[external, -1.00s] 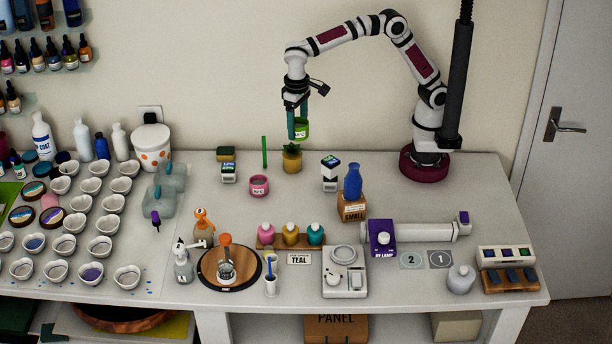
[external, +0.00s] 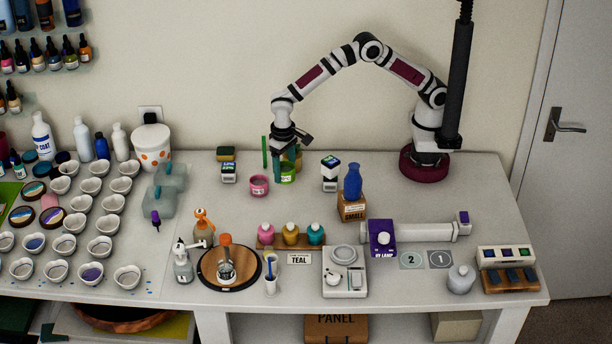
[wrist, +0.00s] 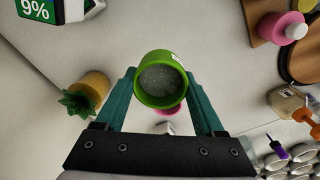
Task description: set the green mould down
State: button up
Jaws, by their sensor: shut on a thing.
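The green mould (external: 287,177), a small round cup, is between the teal fingers of my gripper (external: 287,165), low at the back of the table. In the wrist view the mould (wrist: 150,97) is held between both fingertips of my gripper (wrist: 161,84), with its open top facing the camera and speckled, clear-looking contents inside. My gripper is shut on it. It is at or just above the tabletop; I cannot tell if its base touches.
A pink cup (external: 259,185) stands close on the left. A potted plant (wrist: 87,95) is beside the gripper, mostly hidden externally. A box with a green-and-white label (external: 330,172) stands to the right. A blue bottle (external: 352,182) is farther right. Bare table (external: 285,207) lies in front.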

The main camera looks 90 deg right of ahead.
send_over(283, 214)
jog(key=f, duration=0.3)
jog(key=shift+d+f, duration=0.2)
jog(key=shift+f, duration=0.1)
jog(key=shift+a+f, duration=0.2)
jog(key=shift+f, duration=1.9)
jog(key=shift+f, duration=0.1)
jog(key=o, duration=1.6)
jog(key=shift+c, duration=0.2)
